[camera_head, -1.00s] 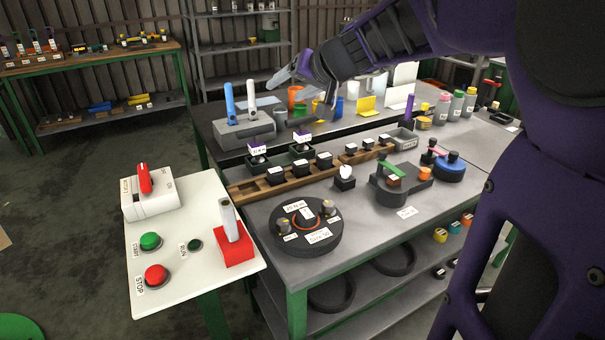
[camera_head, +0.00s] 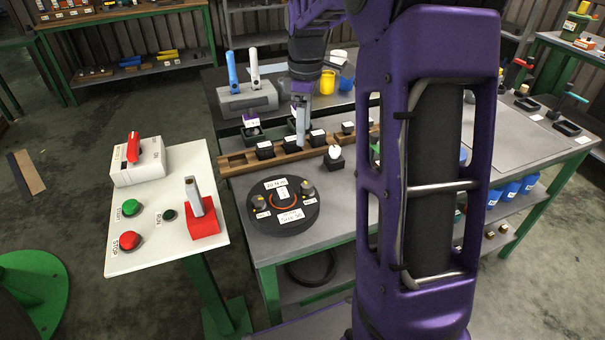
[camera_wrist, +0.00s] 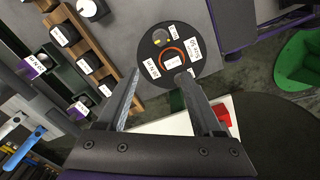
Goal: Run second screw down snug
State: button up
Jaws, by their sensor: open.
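A round black fixture (camera_head: 283,228) lies on the near left of the grey workbench. It carries white labels, an orange ring and two small grey-and-yellow screw-like heads, one on the left (camera_head: 260,202) and one on the right (camera_head: 307,191). I cannot tell how deep either sits. In the wrist view the fixture (camera_wrist: 150,52) lies beyond the fingertips; one head (camera_wrist: 160,37) shows and the other seems hidden by the right finger. My gripper (camera_head: 302,147) points down over the wooden rack, behind the fixture. It is open and empty in the wrist view (camera_wrist: 158,75).
A wooden rack (camera_head: 237,162) with several black labelled blocks runs behind the fixture. A black block with a white top (camera_head: 334,158) stands right of it. A white control panel (camera_head: 145,225) with buttons and a red-based lever (camera_head: 204,224) stands at left. My arm hides the bench's right part.

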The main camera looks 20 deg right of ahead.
aim_at(307, 186)
jog(key=f, duration=0.5)
jog(key=f+b, duration=0.1)
jog(key=f, duration=1.1)
jog(key=shift+s+d+f, duration=0.15)
jog(key=shift+d+f, duration=0.1)
jog(key=shift+d, duration=0.15)
grip_shut()
